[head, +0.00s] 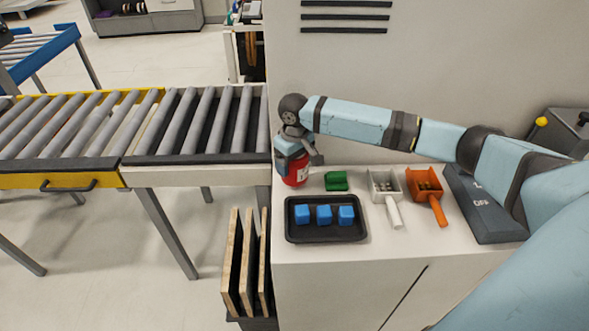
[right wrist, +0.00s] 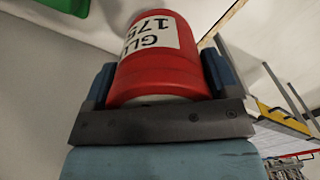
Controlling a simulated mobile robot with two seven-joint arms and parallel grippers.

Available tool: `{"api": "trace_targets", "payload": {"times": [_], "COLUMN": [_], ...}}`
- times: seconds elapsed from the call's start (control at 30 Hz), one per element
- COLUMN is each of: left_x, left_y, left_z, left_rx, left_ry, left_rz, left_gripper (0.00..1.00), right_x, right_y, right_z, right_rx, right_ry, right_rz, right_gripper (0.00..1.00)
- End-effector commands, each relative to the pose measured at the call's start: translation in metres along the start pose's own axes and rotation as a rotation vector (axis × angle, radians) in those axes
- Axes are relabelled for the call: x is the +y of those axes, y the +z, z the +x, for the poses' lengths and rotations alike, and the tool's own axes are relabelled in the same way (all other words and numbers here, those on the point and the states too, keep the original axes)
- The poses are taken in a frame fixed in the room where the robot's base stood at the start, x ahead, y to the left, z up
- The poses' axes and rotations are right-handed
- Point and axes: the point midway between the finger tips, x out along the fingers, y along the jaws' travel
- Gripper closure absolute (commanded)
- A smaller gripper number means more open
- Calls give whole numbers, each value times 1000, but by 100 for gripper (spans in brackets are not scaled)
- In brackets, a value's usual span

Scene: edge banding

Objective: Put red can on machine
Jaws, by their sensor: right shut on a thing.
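The red can (head: 297,171) is at the back left of the white machine top (head: 300,253), near its left edge. It has a white label with dark letters, which shows large in the right wrist view (right wrist: 160,55). My right gripper (head: 294,155) reaches in from the right and is shut on the can. In the right wrist view its two blue fingers (right wrist: 160,82) stand on either side of the can. I cannot tell whether the can touches the surface. My left gripper is not in view.
A black tray (head: 325,235) with blue cubes lies in front of the can. A green block (head: 336,181), a white scoop (head: 386,192), an orange scoop (head: 427,192) and a dark box (head: 483,205) are to the right. A roller conveyor (head: 200,157) adjoins on the left. Boards (head: 247,262) stand below.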

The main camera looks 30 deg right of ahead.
Motion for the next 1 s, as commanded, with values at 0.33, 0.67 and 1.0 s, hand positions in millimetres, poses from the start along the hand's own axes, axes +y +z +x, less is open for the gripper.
{"api": "trace_targets", "payload": {"times": [0.33, 0.67, 1.0], "left_x": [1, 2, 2], "left_y": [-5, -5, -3], "left_z": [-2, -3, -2], "left_rx": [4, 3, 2], "left_ry": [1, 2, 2], "left_rz": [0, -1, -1], "left_gripper": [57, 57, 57], "right_x": [0, 0, 0], "right_y": [0, 0, 0], "right_z": [34, 36, 27], "right_rx": [1, -1, 2], "right_ry": [0, 0, -1], "right_rz": [-1, -1, -1], "right_gripper": [56, 0, 0]}}
